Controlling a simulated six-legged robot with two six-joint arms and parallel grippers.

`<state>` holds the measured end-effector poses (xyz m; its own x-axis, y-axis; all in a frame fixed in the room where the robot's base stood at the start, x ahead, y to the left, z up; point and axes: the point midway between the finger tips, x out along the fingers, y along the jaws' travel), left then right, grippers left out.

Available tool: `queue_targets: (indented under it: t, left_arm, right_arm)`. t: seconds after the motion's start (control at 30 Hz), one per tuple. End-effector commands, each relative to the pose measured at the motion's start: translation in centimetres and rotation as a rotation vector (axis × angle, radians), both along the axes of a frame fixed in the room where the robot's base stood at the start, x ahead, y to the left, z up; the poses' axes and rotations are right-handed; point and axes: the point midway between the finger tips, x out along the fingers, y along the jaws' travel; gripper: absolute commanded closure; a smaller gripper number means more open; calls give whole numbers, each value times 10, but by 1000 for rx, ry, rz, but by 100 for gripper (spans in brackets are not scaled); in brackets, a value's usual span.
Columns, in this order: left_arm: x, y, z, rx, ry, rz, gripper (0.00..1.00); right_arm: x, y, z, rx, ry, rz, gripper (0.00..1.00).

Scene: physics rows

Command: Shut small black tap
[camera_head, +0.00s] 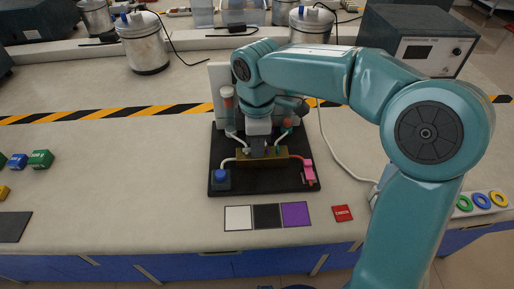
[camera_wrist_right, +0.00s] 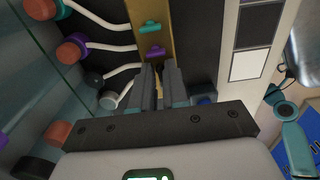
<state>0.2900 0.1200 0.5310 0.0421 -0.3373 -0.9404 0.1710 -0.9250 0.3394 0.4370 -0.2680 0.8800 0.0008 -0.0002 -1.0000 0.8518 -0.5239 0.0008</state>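A brass block (camera_head: 262,157) with small taps sits on a black base plate (camera_head: 214,190) in the head view. In the right wrist view the block (camera_wrist_right: 155,20) carries a green tap (camera_wrist_right: 151,26) and a purple tap (camera_wrist_right: 154,53). My right gripper (camera_head: 257,152) points down over the block. In the right wrist view its two fingers (camera_wrist_right: 160,72) stand a little apart over the block's near part, with a narrow gap of brass and dark shapes between them. The small black tap is not clearly seen; the fingers cover that area. My left gripper is out of view.
White tubes run from the block to coloured round ends (camera_wrist_right: 72,50). A blue button box (camera_head: 221,178) and a pink part (camera_head: 309,172) flank the block. White, black and purple squares (camera_head: 267,216) lie in front. A steel pot (camera_head: 143,45) stands behind.

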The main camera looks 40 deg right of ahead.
Motion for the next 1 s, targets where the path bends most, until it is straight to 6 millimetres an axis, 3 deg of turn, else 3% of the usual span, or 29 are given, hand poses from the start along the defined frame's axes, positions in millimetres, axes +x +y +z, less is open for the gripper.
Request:
queue_targets:
  t: [0.77, 0.8, 1.0]
  left_arm:
    - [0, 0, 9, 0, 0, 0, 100]
    - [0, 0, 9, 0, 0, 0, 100]
    - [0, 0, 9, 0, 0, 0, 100]
  right_arm:
    - [0, 0, 6, 0, 1, 0, 86]
    - [0, 0, 6, 0, 1, 0, 99]
    - [0, 0, 6, 0, 1, -2, 100]
